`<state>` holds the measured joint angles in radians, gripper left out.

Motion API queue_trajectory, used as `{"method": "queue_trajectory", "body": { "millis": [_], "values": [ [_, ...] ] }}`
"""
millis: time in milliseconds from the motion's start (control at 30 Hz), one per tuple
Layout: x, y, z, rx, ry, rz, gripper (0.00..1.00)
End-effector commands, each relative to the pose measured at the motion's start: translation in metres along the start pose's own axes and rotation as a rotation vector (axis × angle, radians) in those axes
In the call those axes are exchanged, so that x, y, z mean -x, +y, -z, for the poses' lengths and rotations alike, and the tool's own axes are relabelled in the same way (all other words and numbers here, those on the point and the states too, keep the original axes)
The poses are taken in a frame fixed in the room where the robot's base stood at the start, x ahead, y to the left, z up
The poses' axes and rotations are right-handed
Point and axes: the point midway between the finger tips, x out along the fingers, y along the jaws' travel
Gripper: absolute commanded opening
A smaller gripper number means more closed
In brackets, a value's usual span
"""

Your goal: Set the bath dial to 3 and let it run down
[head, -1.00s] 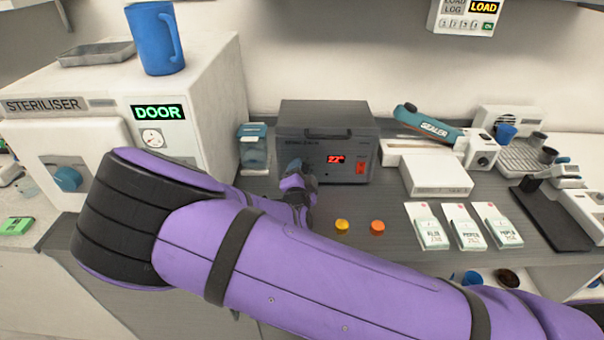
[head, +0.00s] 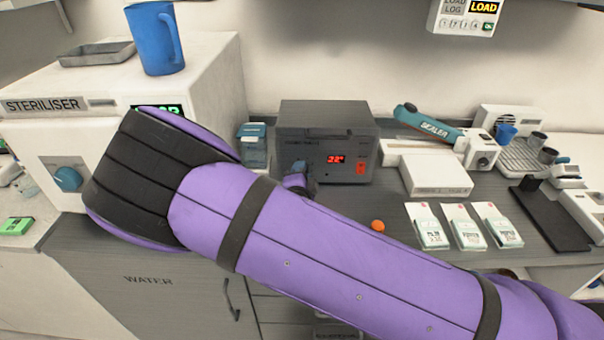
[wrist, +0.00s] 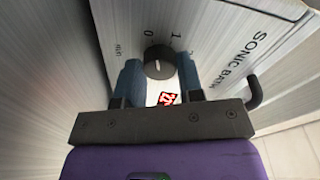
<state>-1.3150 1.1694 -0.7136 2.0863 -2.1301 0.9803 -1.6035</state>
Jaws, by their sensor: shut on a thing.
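The sonic bath (head: 325,119) is a dark grey box at the back of the counter, with a red lit display (head: 336,159) reading about 22 and an orange-red switch. In the wrist view its dial (wrist: 159,60) is a round black knob on the front panel, with numbers 0 and 1 readable beside it. Which number the dial points to is unclear. My gripper (wrist: 159,74) is shut on the dial, one blue finger at each side. In the head view my gripper (head: 298,176) is at the lower left of the bath's front, and the dial is hidden.
A steriliser (head: 60,135) with a blue mug (head: 155,40) on top stands left. An orange disc (head: 378,225), pouches (head: 427,227), a white box (head: 436,175) and a sealer (head: 430,121) are to the right.

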Motion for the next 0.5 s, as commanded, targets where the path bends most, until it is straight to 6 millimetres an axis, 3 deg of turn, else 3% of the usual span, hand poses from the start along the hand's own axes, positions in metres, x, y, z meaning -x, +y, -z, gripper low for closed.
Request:
{"method": "queue_trajectory", "body": {
  "millis": [500],
  "values": [
    [-0.0003, 0.0006, 0.0017, -0.485, -0.024, -0.042, 0.11]
  ]
}}
